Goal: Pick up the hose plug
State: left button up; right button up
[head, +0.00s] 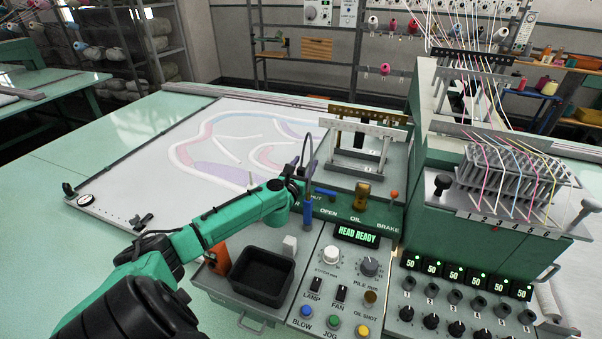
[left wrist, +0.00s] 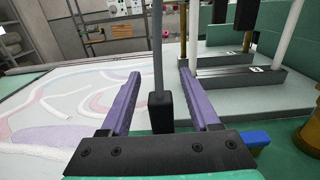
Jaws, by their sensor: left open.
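A grey hose (head: 311,140) loops up beside the control panel in the head view. A blue upright piece (head: 308,214) stands below it; I cannot tell for sure whether this is the hose plug. My left gripper (head: 298,168) is beside the hose, at the panel's back left. In the left wrist view its two purple fingers (left wrist: 160,76) are open. A dark block (left wrist: 160,109) with a grey stem rising from it shows between them; contact cannot be told. A blue piece (left wrist: 257,140) shows at the lower right there. My right gripper is not in view.
A black tray (head: 262,276) and an orange item (head: 217,261) are near my left arm. The panel (head: 318,258) has knobs, switches and buttons. A white rail frame (head: 363,128) stands behind. The patterned cloth (head: 150,165) lies flat and open at left.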

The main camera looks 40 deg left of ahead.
pick_arm(q)
jog(key=shift+w, duration=0.1)
grip_shut()
jog(key=shift+r, duration=0.15)
jog(key=shift+r, duration=0.35)
notch_tip(320, 180, up, 9)
